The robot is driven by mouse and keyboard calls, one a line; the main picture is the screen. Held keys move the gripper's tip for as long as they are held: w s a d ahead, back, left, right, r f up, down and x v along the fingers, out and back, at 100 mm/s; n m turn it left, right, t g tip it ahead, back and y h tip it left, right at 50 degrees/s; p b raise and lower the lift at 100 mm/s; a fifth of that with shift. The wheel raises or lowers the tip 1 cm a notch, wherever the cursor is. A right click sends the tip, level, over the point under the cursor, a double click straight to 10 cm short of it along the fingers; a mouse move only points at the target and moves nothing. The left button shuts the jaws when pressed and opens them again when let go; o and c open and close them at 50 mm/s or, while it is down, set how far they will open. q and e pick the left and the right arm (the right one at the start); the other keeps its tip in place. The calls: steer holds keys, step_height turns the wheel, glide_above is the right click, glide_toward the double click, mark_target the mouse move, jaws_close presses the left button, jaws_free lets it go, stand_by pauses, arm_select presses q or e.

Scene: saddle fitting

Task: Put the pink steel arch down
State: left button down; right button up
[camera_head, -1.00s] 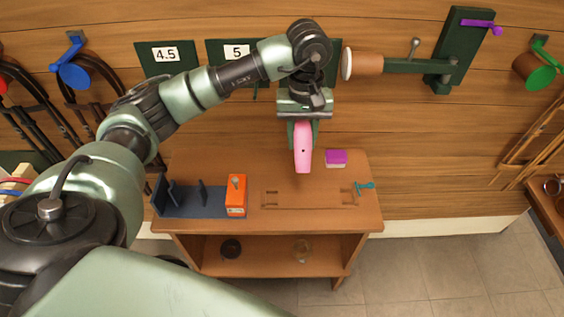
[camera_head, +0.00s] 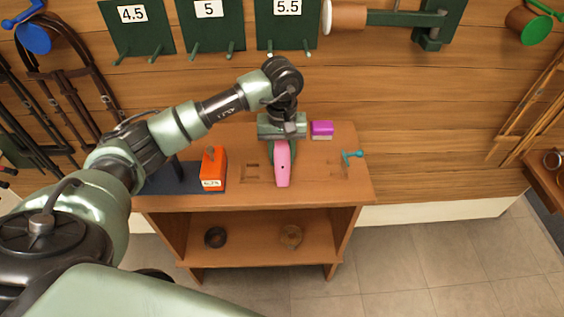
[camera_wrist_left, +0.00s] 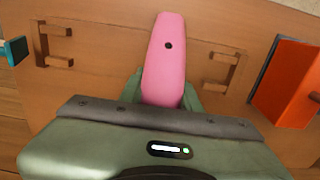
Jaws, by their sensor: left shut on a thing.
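The pink steel arch (camera_head: 282,165) is in my left gripper (camera_head: 281,142), low over the wooden bench top (camera_head: 315,190). In the left wrist view the arch (camera_wrist_left: 166,55) points away from the gripper, with a dark hole near its outer end. The green fingers (camera_wrist_left: 187,98) show on both sides of it and are shut on it. I cannot tell whether the arch touches the bench. Its far part is hidden by the gripper. My right gripper is not in view.
An orange block (camera_head: 213,168) stands left on a dark tray (camera_head: 160,184). A purple block (camera_head: 322,128) lies at the back and a teal clamp-like piece (camera_head: 351,156) at the right. The lower shelf holds two round things.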

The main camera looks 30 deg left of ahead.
arm_select(q)
steer(key=shift+d+f, duration=0.1)
steer(key=shift+f, duration=0.15)
steer(key=c, duration=1)
jaws_free()
